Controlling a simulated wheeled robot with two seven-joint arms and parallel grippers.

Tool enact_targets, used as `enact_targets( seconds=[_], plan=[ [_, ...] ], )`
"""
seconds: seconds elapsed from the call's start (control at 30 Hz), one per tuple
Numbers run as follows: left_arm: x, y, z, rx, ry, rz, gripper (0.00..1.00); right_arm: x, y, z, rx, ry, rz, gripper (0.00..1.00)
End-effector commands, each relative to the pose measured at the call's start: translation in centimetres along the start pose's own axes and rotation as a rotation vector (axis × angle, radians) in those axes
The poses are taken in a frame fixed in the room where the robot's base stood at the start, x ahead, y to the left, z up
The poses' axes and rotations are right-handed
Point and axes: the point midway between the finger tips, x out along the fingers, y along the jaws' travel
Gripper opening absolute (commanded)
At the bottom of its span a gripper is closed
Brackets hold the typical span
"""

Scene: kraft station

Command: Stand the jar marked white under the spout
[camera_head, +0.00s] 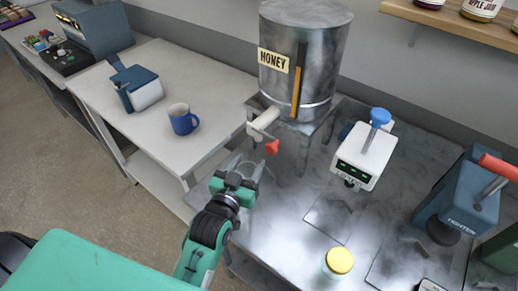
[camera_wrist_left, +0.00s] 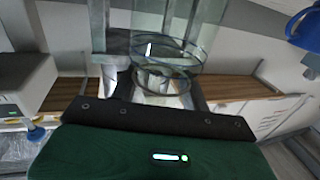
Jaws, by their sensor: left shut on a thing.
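My left gripper (camera_head: 243,170) is shut on a clear glass jar (camera_wrist_left: 166,82), which sits between the two fingers in the left wrist view. In the head view the glass hardly shows, and I can read no white mark on it. The gripper is low, to the left of and in front of the honey tank (camera_head: 322,60). The tank's pale spout (camera_head: 263,122), with a red part (camera_head: 272,147) at it, is just beyond and slightly right of the gripper. I cannot tell whether the jar is directly under the spout. My right gripper is not in view.
The tank stands on a metal stand (camera_head: 300,150). A white device with a blue knob (camera_head: 368,155), a yellow-lidded jar (camera_head: 338,262) and a blue tightener (camera_head: 462,200) are to the right. A blue mug (camera_head: 182,120) stands on the left table.

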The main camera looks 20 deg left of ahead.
Motion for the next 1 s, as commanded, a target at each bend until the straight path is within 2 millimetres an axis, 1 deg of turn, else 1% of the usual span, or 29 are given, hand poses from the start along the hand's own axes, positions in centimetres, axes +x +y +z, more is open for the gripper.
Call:
enact_targets(
  seconds=[0.03, 0.2, 0.3, 0.4, 0.53, 0.7, 0.77, 1.0],
  plan=[
    [1.2, 0.0, -0.5, 0.0, 0.003, 0.0, 0.06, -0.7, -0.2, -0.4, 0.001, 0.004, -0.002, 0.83],
    [4.9, 0.0, -0.4, 0.001, 0.002, -0.001, 0.06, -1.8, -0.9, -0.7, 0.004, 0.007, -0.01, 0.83],
    [6.5, 0.0, -0.3, 0.001, 0.002, 0.0, 0.06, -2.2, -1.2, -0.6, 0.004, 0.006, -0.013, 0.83],
    [7.4, 0.0, -0.2, 0.0, 0.002, 0.0, 0.06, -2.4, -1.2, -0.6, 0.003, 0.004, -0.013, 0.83],
    [7.8, 0.0, 0.3, 0.001, -0.002, 0.0, 0.06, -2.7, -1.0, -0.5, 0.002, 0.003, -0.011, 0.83],
    [7.7, 0.0, 2.6, 0.001, -0.002, 0.0, 0.06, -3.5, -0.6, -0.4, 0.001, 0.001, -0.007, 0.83],
    [7.7, 0.0, 3.1, 0.001, -0.001, 0.0, 0.06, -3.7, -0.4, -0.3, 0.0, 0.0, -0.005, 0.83],
    [7.7, 0.0, 3.5, 0.0, 0.002, 0.0, 0.06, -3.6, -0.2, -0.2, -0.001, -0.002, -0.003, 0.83]
  ],
)
